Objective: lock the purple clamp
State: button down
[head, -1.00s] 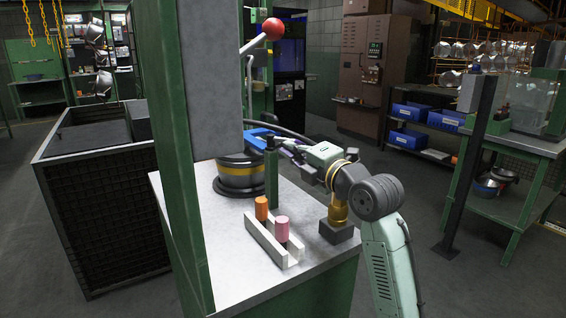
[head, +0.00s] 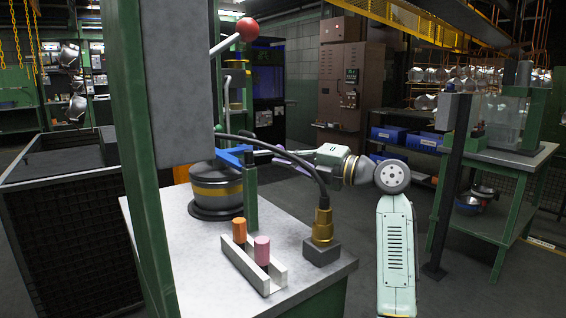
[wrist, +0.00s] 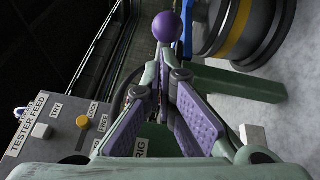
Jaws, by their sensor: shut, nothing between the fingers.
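The purple clamp shows as a round purple knob (wrist: 167,27) at the top of the wrist view, just beyond my fingertips. Its lever is largely hidden, and I cannot tell whether the fingers touch it. My gripper (wrist: 164,72) is shut with nothing between its purple-padded fingers. In the head view, my gripper (head: 278,152) reaches left past the bench's far right side, behind the black cable. A blue bar (head: 234,155) lies over the dark pot (head: 216,186) with a yellow band, beside a green post (head: 251,190).
The bench (head: 190,250) carries a grey channel (head: 252,266) with orange and pink pegs, and a brass fitting (head: 323,220) with a black cable. A red-knobbed lever (head: 248,29) rises above. A tester feed panel (wrist: 50,130) with lock and free labels is at the wrist view's left.

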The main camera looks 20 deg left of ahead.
jog(key=w, duration=0.1)
jog(key=w+a, duration=0.1)
jog(key=w, duration=0.1)
jog(key=shift+a, duration=0.15)
jog(key=shift+a, duration=0.2)
dwell(0.6)
jog(key=shift+f, duration=0.1)
